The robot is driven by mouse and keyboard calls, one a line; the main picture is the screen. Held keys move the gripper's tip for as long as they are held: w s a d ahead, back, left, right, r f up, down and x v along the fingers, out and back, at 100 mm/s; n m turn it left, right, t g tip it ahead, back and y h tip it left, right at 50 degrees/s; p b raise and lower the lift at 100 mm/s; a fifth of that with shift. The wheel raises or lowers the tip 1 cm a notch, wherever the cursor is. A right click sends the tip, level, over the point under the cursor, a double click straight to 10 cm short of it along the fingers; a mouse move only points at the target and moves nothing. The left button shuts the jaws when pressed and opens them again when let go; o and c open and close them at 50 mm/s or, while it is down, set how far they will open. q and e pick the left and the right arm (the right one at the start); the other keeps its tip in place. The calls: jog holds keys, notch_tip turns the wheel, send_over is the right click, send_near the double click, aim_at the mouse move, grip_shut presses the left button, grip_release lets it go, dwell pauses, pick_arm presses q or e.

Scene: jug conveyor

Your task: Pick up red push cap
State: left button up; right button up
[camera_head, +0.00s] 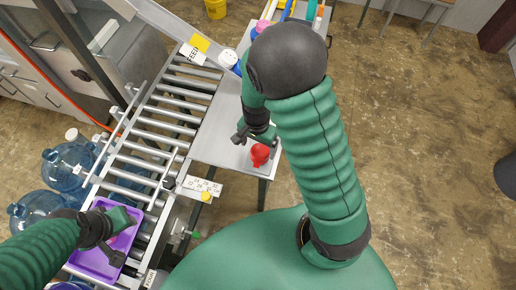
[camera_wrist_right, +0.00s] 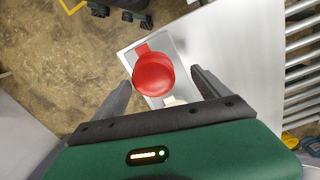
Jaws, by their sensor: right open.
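The red push cap (camera_head: 260,154) stands near the front right corner of the grey metal table (camera_head: 217,133). In the right wrist view the cap (camera_wrist_right: 153,74) shows from above as a round red top, over a small metal plate. My right gripper (camera_head: 255,135) is open, close beside the cap. In the right wrist view its two fingers (camera_wrist_right: 158,95) lie to either side of the cap's near edge, with nothing between them held. My left gripper (camera_head: 115,236) is over the purple tray (camera_head: 91,262) at the lower left; its jaw state is unclear.
A roller conveyor (camera_head: 159,131) runs along the table's left side. Blue water jugs (camera_head: 66,165) stand left of it. A white bottle with a blue part (camera_head: 229,61) and other items sit at the table's far end. Open floor lies to the right.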

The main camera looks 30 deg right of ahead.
jog(key=shift+s+f, duration=0.1)
jog(key=shift+f, duration=0.55)
jog(key=shift+s+f, duration=0.2)
jog(key=shift+f, duration=0.1)
jog(key=shift+s, duration=0.5)
jog(key=shift+c, duration=0.5)
jog(key=shift+w+f, duration=0.1)
jog(key=shift+w, duration=0.3)
jog(key=c, duration=1)
jog(key=shift+c, duration=1)
pick_arm(q)
jog(key=shift+s+r, duration=0.55)
jog(key=shift+r, duration=0.05)
pick_arm(e)
jog(key=shift+s, duration=0.15)
jog(key=shift+c, duration=0.3)
